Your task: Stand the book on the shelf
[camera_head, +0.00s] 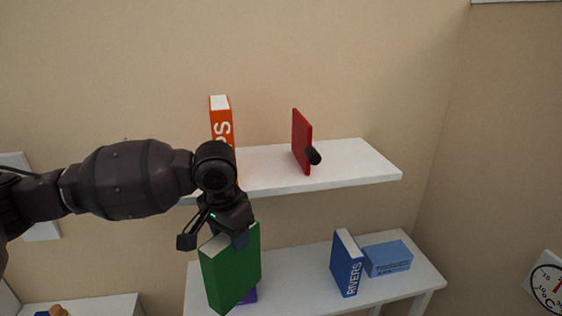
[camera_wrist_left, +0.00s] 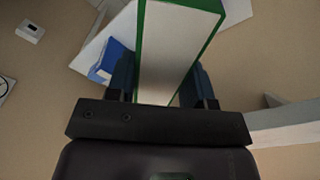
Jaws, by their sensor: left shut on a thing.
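A green book (camera_head: 230,272) hangs from my left gripper (camera_head: 228,228), which is shut on its top edge. The book is roughly upright, slightly tilted, in front of the lower shelf. In the left wrist view the book (camera_wrist_left: 176,45) sits between the two fingers (camera_wrist_left: 163,85), its white page edge facing the camera. The upper white shelf (camera_head: 350,165) holds an orange book (camera_head: 220,120) at its left, partly hidden by my arm, and a red bookend (camera_head: 301,140) with a black knob. The right gripper is not in view.
On the lower white surface (camera_head: 300,262) stand a blue book (camera_head: 346,265) marked RIVERS and a light blue box (camera_head: 388,258). Something purple (camera_head: 249,295) shows behind the green book. The upper shelf is clear between the orange book and the red bookend. A dial (camera_head: 549,284) is at the right.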

